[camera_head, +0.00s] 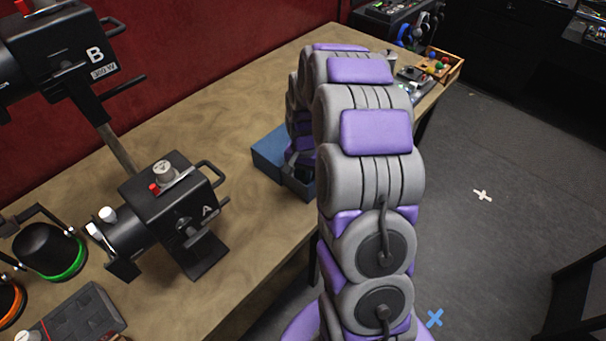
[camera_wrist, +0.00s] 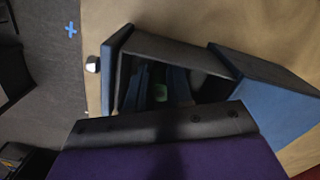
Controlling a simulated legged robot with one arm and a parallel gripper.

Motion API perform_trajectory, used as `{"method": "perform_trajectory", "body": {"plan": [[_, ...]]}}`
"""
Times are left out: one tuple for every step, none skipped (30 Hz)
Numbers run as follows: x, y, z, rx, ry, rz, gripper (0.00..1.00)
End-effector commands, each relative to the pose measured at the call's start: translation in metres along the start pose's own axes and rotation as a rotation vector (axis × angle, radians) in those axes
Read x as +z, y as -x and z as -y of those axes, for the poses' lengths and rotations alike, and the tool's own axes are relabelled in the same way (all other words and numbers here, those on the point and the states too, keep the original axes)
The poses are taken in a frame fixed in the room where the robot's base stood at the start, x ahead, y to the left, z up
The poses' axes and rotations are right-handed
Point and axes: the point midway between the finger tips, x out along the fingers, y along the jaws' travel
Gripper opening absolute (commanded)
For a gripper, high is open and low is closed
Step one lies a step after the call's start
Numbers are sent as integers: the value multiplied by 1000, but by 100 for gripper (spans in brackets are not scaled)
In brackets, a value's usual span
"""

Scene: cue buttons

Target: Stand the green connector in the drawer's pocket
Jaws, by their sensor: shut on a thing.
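In the wrist view the open drawer (camera_wrist: 118,65) stands out from its blue cabinet (camera_wrist: 275,90), and its inside is dark. My gripper (camera_wrist: 159,84) reaches into the drawer, with its fingers either side of a small green piece, the green connector (camera_wrist: 160,93). The gripper is shut on the connector. Most of the connector is hidden in shadow and between the fingers. I cannot tell whether its lower end touches the pocket. In the head view my arm covers the gripper and connector, and only part of the blue drawer unit (camera_head: 268,152) shows.
The drawer's round knob (camera_wrist: 92,65) faces the table edge. A wooden tray of coloured pieces (camera_head: 445,66) is at the far end.

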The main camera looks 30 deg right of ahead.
Motion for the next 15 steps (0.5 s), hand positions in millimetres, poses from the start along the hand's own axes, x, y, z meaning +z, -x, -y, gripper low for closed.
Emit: {"method": "perform_trajectory", "body": {"plan": [[0, 0, 0, 0, 0, 0, 0], [0, 0, 0, 0, 0, 0, 0], [0, 0, 0, 0, 0, 0, 0], [0, 0, 0, 0, 0, 0, 0], [0, 0, 0, 0, 0, 0, 0], [0, 0, 0, 0, 0, 0, 0], [0, 0, 0, 0, 0, 0, 22], [0, 0, 0, 0, 0, 0, 25], [0, 0, 0, 0, 0, 0, 29], [0, 0, 0, 0, 0, 0, 31], [0, 0, 0, 0, 0, 0, 34], [0, 0, 0, 0, 0, 0, 38], [0, 0, 0, 0, 0, 0, 41], [0, 0, 0, 0, 0, 0, 44], [0, 0, 0, 0, 0, 1, 48]]}}
